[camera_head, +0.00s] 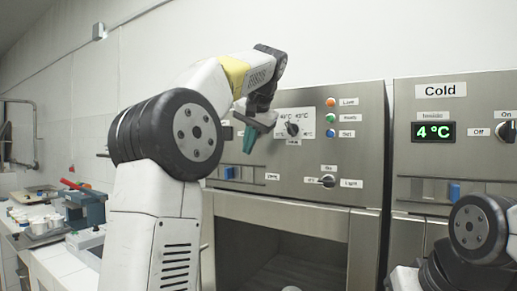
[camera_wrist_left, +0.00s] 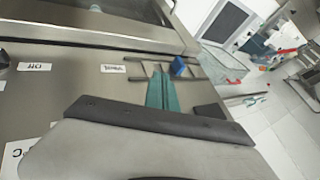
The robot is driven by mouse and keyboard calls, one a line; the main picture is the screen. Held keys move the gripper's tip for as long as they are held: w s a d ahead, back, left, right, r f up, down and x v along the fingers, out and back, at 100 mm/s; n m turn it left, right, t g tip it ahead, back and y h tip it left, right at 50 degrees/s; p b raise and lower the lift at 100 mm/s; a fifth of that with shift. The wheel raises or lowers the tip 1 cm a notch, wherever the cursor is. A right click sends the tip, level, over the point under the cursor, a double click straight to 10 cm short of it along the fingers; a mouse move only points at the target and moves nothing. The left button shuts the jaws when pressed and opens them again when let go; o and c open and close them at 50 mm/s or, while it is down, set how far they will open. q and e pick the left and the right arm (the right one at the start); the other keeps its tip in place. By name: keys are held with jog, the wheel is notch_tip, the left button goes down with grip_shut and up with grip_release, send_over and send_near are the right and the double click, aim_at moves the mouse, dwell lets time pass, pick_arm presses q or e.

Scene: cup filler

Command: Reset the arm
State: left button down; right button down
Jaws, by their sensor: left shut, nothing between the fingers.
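My left arm reaches up from the lower middle of the head view and bends over toward the steel cabinet (camera_head: 355,165). My left gripper (camera_head: 250,140) has teal fingers pointing down in front of the control panel, left of the upper dial (camera_head: 292,129). The fingers are shut with nothing between them. In the left wrist view the teal fingers (camera_wrist_left: 160,92) show together past a dark edge, with the steel panel behind them. Only a part of my right arm shows at the lower right of the head view; its gripper is out of sight.
A steel unit labelled Cold (camera_head: 440,90) stands at the right with a green 4 °C display (camera_head: 433,131) and a knob (camera_head: 507,131). A lower knob (camera_head: 327,181) sticks out from the cabinet. A white counter (camera_head: 62,265) with a blue device (camera_head: 85,207) and small containers is at the left.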

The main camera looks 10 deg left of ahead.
pick_arm(q)
jog(key=s+d+f+n+h, duration=0.1)
jog(key=s+f+h, duration=0.2)
jog(key=s+f, duration=1.1)
jog(key=s+d+f+n+h, duration=0.1)
jog(key=s+d+f+h, duration=0.1)
jog(key=s+f, duration=1.1)
jog(key=shift+s+d+f+h, duration=0.3)
jog(key=shift+s+h, duration=0.2)
jog(key=shift+s, duration=0.55)
